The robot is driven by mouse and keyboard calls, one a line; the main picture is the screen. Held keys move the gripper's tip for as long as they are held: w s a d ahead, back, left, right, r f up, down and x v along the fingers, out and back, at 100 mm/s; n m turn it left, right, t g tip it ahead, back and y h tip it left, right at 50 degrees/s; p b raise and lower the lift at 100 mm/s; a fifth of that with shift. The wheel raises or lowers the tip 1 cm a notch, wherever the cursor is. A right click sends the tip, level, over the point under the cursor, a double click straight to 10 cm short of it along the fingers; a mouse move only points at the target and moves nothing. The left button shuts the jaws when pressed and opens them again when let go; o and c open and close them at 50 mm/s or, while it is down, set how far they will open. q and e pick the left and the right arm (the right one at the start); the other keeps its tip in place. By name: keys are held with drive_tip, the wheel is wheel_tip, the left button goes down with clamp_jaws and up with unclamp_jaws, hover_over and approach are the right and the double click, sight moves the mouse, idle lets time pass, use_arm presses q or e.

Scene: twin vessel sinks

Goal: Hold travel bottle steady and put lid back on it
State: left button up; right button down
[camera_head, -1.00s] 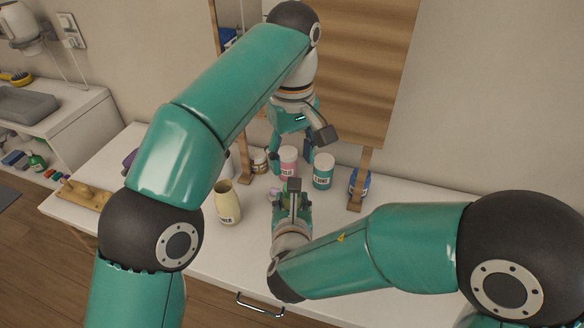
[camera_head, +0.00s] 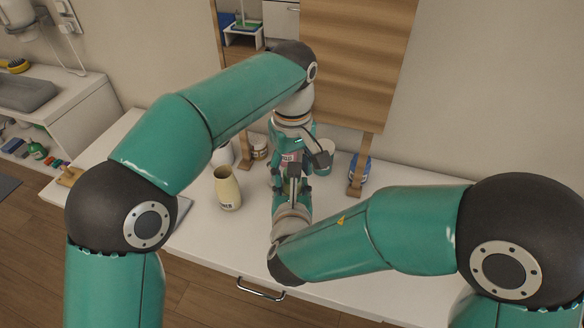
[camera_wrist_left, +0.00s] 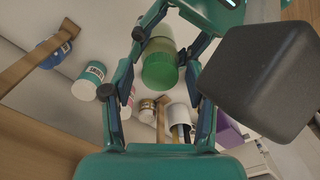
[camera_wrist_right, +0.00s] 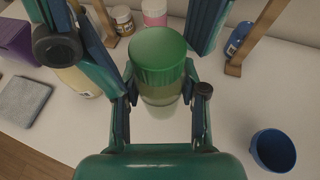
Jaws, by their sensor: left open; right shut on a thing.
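The travel bottle (camera_wrist_right: 160,94), pale green and see-through, stands upright between the fingers of my right gripper (camera_wrist_right: 160,88), which is shut on it. The ridged green lid (camera_wrist_right: 158,55) is at the bottle's top and looks in line with it; I cannot tell whether it is fully seated. In the left wrist view the lid (camera_wrist_left: 160,73) lies between the spread fingers of my left gripper (camera_wrist_left: 166,62), which is open around it from above.
A cream bottle (camera_head: 228,188) stands left of the grippers. A teal-labelled jar (camera_head: 325,158) and a blue jar (camera_head: 360,172) stand behind on the right. A blue cup (camera_wrist_right: 273,150) stands on the counter. A wooden-framed mirror (camera_head: 350,60) rises behind. The counter's front is mostly clear.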

use_arm(q)
clamp_jaws()
drive_tip(key=m, duration=1.2)
drive_tip(key=shift+o, duration=0.4)
unclamp_jaws()
drive_tip(key=shift+r, duration=2.25)
drive_tip(key=shift+c, duration=0.4)
